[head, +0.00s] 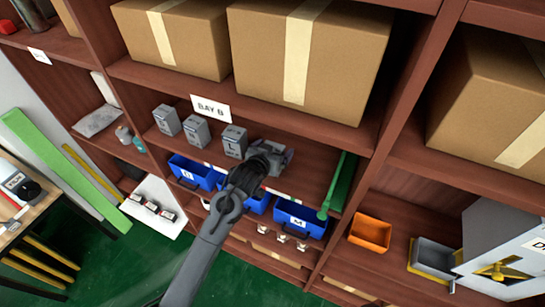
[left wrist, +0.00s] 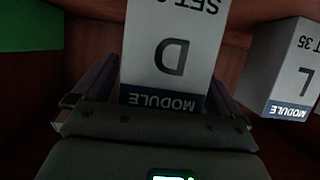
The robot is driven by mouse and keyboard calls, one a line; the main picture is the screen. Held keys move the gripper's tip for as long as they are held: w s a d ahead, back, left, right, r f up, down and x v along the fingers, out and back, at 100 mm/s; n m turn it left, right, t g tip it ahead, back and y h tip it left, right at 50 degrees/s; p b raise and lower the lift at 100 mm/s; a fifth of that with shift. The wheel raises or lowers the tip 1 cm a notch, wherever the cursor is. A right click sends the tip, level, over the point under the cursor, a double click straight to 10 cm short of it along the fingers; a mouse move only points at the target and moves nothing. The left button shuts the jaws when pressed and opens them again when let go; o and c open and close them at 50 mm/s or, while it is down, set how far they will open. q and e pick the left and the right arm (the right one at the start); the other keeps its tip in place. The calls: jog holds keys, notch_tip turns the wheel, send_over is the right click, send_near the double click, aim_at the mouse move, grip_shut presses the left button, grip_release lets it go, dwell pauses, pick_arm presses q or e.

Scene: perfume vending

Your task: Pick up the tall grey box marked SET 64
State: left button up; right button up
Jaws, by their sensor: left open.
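A tall grey box (left wrist: 172,45) with a large D and a blue MODULE band stands between the fingers of my left gripper (left wrist: 165,100) in the left wrist view. The box appears upside down there; its SET label is cut off at the top edge, so I cannot read the full number. In the head view my left gripper (head: 266,158) reaches the middle shelf at the right end of a row of grey boxes and hides most of this box. My left gripper is open, one finger on each side of the box. My right gripper is not in view.
A grey box (head: 235,141) marked L stands just left of the gripper; the left wrist view shows it as SET 35 (left wrist: 285,65). Two more grey boxes (head: 197,131) stand further left. A green upright part (head: 340,185) is at right. Blue bins (head: 300,218) sit below.

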pick_arm(q)
jog(key=shift+w+d+f, duration=0.15)
jog(key=shift+w+f, duration=0.05)
jog(key=shift+w, duration=0.2)
jog(key=c, duration=1.2)
jog(key=shift+r, duration=0.15)
